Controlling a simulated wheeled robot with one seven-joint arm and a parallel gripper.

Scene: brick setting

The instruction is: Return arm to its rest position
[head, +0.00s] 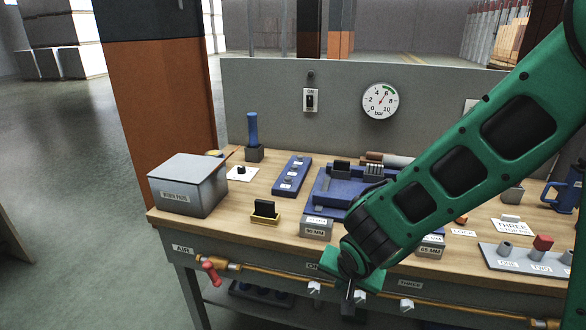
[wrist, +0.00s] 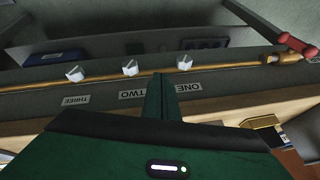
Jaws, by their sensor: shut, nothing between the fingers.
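My green arm reaches in from the right of the head view, over the bench. My gripper (head: 347,301) points down in front of the bench's front edge, at the height of the brass air pipe. It is shut and holds nothing. In the wrist view my gripper (wrist: 163,80) shows as one narrow closed shape over the front panel, near the labels ONE and TWO. My arm hides part of the blue fixture (head: 318,199) and the middle of the bench front.
The wooden bench (head: 240,238) carries a grey box (head: 187,185), a black block on a yellow base (head: 265,212) and a grey plate (head: 520,262) with pegs. White valves (head: 407,306) and a red-handled valve (head: 211,271) line the pipe (head: 270,285). A gauge (head: 381,101) hangs behind.

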